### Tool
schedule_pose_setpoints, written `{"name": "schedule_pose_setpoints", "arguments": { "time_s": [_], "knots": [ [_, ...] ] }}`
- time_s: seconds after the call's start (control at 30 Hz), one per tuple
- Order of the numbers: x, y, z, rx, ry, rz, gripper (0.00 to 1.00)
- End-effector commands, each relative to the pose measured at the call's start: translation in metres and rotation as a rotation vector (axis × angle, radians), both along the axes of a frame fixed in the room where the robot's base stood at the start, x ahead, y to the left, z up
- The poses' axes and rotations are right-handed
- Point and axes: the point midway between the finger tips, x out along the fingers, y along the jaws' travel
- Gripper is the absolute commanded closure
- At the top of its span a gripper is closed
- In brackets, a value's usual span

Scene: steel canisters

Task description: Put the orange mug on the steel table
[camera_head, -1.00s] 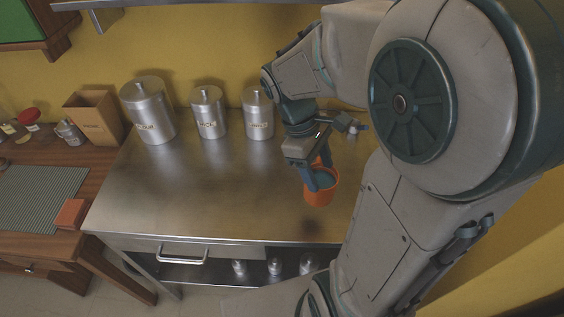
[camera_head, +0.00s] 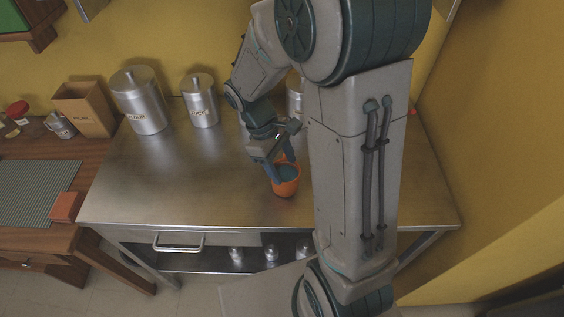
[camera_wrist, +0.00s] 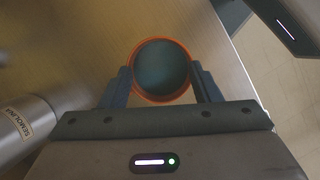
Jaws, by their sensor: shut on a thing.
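The orange mug (camera_head: 287,187) is over the front middle part of the steel table (camera_head: 200,190). It looks upright, and its inside looks dark teal. I cannot tell from these views whether its base touches the table top. My gripper (camera_head: 279,171) comes down on it from behind and is shut on it. In the wrist view the mug's orange rim (camera_wrist: 136,88) shows between the two fingers of my gripper (camera_wrist: 162,85). The mug's underside is hidden.
Steel canisters (camera_head: 140,101) (camera_head: 200,101) stand along the back of the table; another is partly hidden behind my arm. A wooden table (camera_head: 95,160) with a striped mat, box and jars adjoins on the left.

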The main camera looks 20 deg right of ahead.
Motion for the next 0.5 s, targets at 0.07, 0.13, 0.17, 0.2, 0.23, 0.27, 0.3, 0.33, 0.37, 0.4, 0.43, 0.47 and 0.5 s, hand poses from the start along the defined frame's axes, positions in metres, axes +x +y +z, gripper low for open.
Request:
{"name": "schedule_pose_setpoints", "arguments": {
  "time_s": [0.07,0.13,0.17,0.2,0.23,0.27,0.3,0.33,0.37,0.4,0.43,0.47,0.5],
  "knots": [
    [0.0,-0.0001,0.0004,0.0,0.0,0.0,0.93],
    [0.0001,-0.0001,-0.0003,0.0,0.0,0.0,0.93],
    [-0.0001,-0.0001,-0.0013,0.0,0.0,0.0,0.93],
    [-0.0001,-0.0001,-0.0029,0.0,0.0,0.0,0.93],
    [-0.0001,-0.0001,-0.004,-0.001,0.001,0.0,0.93],
    [-0.0001,-0.0001,-0.0049,-0.001,0.001,0.0,0.93],
    [-0.0001,-0.0001,-0.0036,-0.001,0.001,0.0,0.32],
    [-0.0001,-0.0001,-0.0034,-0.001,0.001,0.0,0.24],
    [-0.0002,-0.0001,-0.0034,-0.001,0.001,0.0,0.21],
    [-0.0002,-0.0001,-0.0034,-0.001,0.001,0.0,0.21],
    [-0.0002,-0.0001,-0.0034,-0.001,0.001,0.0,0.21],
    [-0.0002,-0.0001,-0.0034,-0.001,0.001,0.0,0.21],
    [-0.0002,-0.0001,-0.0034,-0.001,0.001,0.0,0.21]
  ]
}}
